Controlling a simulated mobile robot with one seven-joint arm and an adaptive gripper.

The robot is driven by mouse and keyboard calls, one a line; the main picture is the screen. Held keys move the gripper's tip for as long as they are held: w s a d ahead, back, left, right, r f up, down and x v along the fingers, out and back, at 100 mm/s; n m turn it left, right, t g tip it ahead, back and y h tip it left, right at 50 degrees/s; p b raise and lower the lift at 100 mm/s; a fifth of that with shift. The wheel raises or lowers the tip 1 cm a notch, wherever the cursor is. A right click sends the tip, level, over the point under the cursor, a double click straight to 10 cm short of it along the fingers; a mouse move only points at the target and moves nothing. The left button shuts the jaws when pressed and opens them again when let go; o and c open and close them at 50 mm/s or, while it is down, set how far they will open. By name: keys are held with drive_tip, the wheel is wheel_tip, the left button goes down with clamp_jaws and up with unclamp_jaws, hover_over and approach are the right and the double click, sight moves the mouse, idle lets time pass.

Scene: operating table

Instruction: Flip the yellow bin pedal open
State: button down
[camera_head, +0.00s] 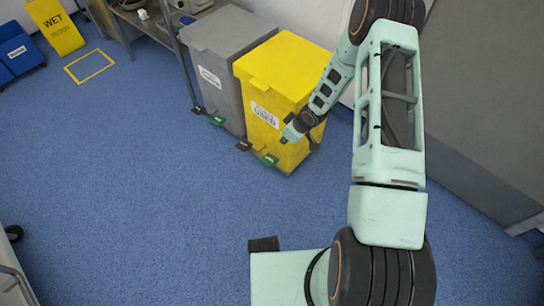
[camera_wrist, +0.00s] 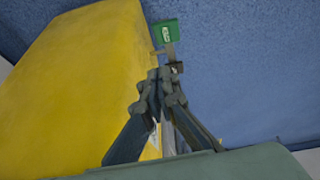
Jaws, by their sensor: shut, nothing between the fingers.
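The yellow bin (camera_head: 275,90) stands upright against the wall with its lid down. It fills the left of the wrist view (camera_wrist: 75,75). Its green pedal (camera_head: 270,160) sticks out low at the front, near the floor, and shows at the top of the wrist view (camera_wrist: 166,31). My gripper (camera_head: 287,140) is shut and empty, beside the bin's front face. In the wrist view its fingertips (camera_wrist: 163,72) point toward the pedal, and a gap seems to remain between them.
A grey bin (camera_head: 215,65) with its own green pedal (camera_head: 217,120) stands close on the left of the yellow one. A yellow wet floor sign (camera_head: 56,25) and blue boxes (camera_head: 18,50) are at the far left. The blue floor (camera_head: 150,200) in front is clear.

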drive_tip(key=shift+t+y, duration=0.3)
drive_tip(key=shift+y, duration=0.5)
drive_tip(key=f, duration=0.1)
drive_tip(key=a+f, duration=0.1)
drive_tip(key=f, duration=0.3)
drive_tip(key=shift+w+a+b, duration=0.2)
drive_tip(key=shift+w+b, duration=0.1)
drive_tip(key=shift+b, duration=0.05)
drive_tip(key=b, duration=0.4)
hover_over(268, 159)
drive_tip(key=d, duration=0.1)
drive_tip(key=f, duration=0.8)
drive_tip(key=shift+s+f, duration=0.4)
drive_tip(key=shift+s+d+f+b, duration=0.1)
drive_tip(key=shift+f+b, duration=0.25)
drive_tip(key=shift+f, duration=0.25)
drive_tip(key=shift+s+d+f+b, duration=0.1)
drive_tip(key=shift+f+b, duration=0.2)
drive_tip(key=shift+f, duration=0.3)
drive_tip(key=shift+d+f, duration=0.15)
drive_tip(key=shift+f, duration=0.4)
drive_tip(key=shift+s, duration=0.15)
